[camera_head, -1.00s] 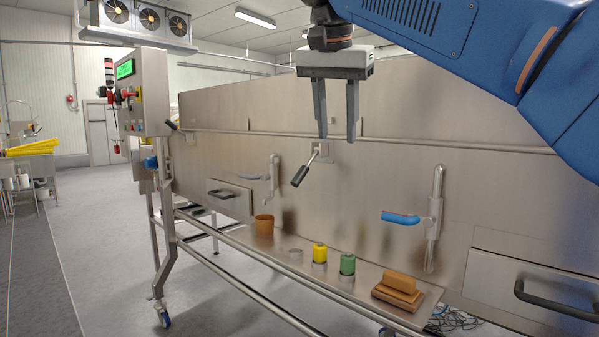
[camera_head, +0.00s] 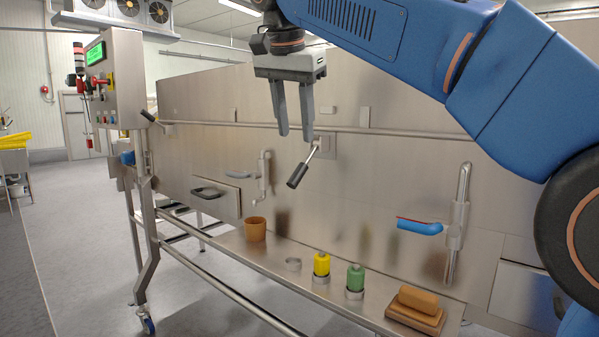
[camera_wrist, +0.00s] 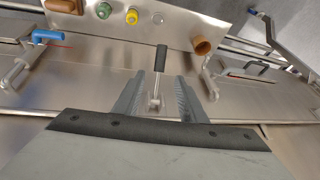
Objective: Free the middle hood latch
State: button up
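The middle hood latch (camera_head: 299,175) is a short metal lever with a black grip, slanting down to the left from a plate on the steel tunnel wall. It also shows in the wrist view (camera_wrist: 161,60), pointing away between the two fingers. My gripper (camera_head: 296,135) is open with its fingers pointing down, above the latch in the head view. In the wrist view my gripper (camera_wrist: 154,92) has a finger on each side of the lever's metal rod. I cannot tell that either finger touches it.
A blue-handled pipe latch (camera_head: 420,226) is at right, and a grey-handled one (camera_head: 243,175) at left. A control box (camera_head: 113,78) stands at far left.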

aim_at(300, 167)
jog(key=x, duration=1.2)
jog(key=shift+s, duration=0.1)
grip_shut()
